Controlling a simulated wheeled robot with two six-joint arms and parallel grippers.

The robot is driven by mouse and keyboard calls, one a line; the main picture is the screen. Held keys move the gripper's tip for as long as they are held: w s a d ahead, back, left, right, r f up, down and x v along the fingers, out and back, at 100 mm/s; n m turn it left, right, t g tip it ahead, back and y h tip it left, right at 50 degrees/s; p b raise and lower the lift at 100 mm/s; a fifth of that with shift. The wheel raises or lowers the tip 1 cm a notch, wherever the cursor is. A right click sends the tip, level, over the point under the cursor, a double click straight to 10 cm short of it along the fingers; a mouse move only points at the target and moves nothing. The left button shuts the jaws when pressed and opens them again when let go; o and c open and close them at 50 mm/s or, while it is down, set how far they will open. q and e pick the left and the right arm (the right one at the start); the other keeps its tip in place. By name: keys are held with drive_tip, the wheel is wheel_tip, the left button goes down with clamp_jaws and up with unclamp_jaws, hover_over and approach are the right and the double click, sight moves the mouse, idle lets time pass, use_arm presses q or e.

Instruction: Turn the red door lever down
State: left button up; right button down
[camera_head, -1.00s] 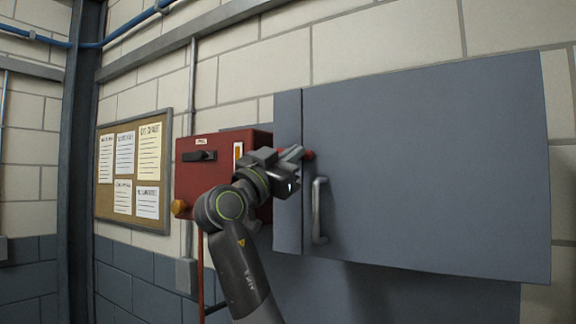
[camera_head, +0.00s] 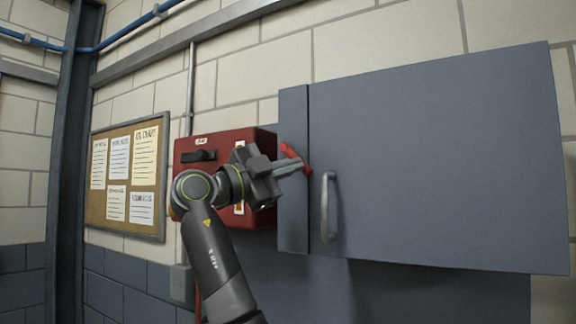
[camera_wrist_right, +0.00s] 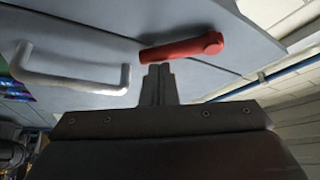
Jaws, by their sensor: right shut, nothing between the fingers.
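The red door lever (camera_head: 292,154) is on the narrow strip at the left of the grey cabinet door (camera_head: 430,160). In the head view it slopes down to the right, partly hidden by my fingers. In the wrist view the lever (camera_wrist_right: 182,48) shows whole, with its round hub at the right end. My right gripper (camera_head: 300,163) is shut and empty, its fingertips at the lever. In the wrist view the fingertips (camera_wrist_right: 159,70) are right beside the lever; I cannot tell if they touch. My left gripper is not in view.
A grey door handle (camera_head: 328,205) stands just right of the lever and also shows in the wrist view (camera_wrist_right: 75,80). A red box (camera_head: 205,147) with a black switch is behind my right arm. A corkboard (camera_head: 160,190) with papers hangs at the left.

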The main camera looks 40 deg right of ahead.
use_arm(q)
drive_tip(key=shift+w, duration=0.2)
use_arm(e)
drive_tip(key=shift+w+f+m, duration=0.15)
drive_tip(key=shift+w+m, duration=0.05)
drive_tip(key=shift+m, duration=0.4)
idle(0.9)
